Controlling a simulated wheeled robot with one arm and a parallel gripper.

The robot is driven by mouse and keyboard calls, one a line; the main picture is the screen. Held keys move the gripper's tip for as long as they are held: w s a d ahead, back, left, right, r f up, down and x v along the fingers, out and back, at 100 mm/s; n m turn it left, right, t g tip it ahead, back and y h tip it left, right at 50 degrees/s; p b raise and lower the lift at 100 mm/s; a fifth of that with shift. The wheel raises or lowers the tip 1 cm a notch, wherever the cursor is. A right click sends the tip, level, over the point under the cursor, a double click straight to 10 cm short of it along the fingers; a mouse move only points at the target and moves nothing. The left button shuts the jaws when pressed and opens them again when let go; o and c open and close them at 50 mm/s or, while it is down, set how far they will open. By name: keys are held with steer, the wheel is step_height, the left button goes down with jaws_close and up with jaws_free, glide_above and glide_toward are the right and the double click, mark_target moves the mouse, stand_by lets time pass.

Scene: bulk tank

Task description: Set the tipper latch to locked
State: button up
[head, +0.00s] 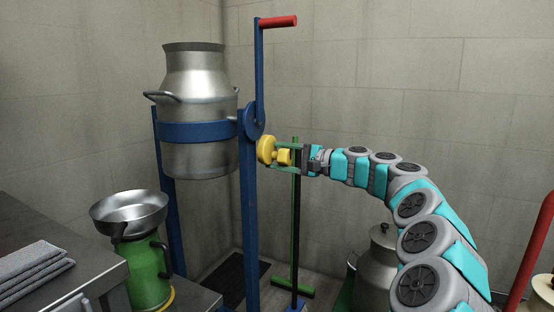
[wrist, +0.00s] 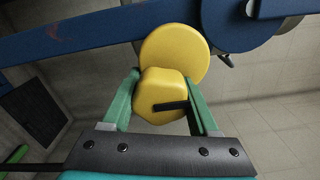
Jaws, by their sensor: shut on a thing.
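The tipper is a blue frame (head: 250,205) holding a metal milk can (head: 198,115) upright in a blue band. Its blue crank arm with a red handle (head: 278,22) points up. The yellow tipper latch (head: 266,150) is a round disc with a smaller knob on the side of the blue post. In the wrist view the latch knob (wrist: 160,92) carries a black mark lying nearly level. My gripper (head: 287,155) reaches in from the right. Its green fingers, seen in the wrist view (wrist: 162,105), are shut on the knob from both sides.
A steel funnel bowl (head: 130,215) sits on a green container (head: 148,275) at the lower left, beside a grey counter with folded cloths (head: 32,272). A green broom (head: 295,220) stands behind my gripper. Another metal can (head: 378,265) stands below my arm.

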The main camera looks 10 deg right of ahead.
mark_target(291, 158)
steer(key=o, duration=1.4)
steer(key=shift+c, duration=0.2)
steer(key=shift+s+d, duration=0.1)
steer(key=v, duration=0.7)
steer(key=shift+s+d, duration=0.2)
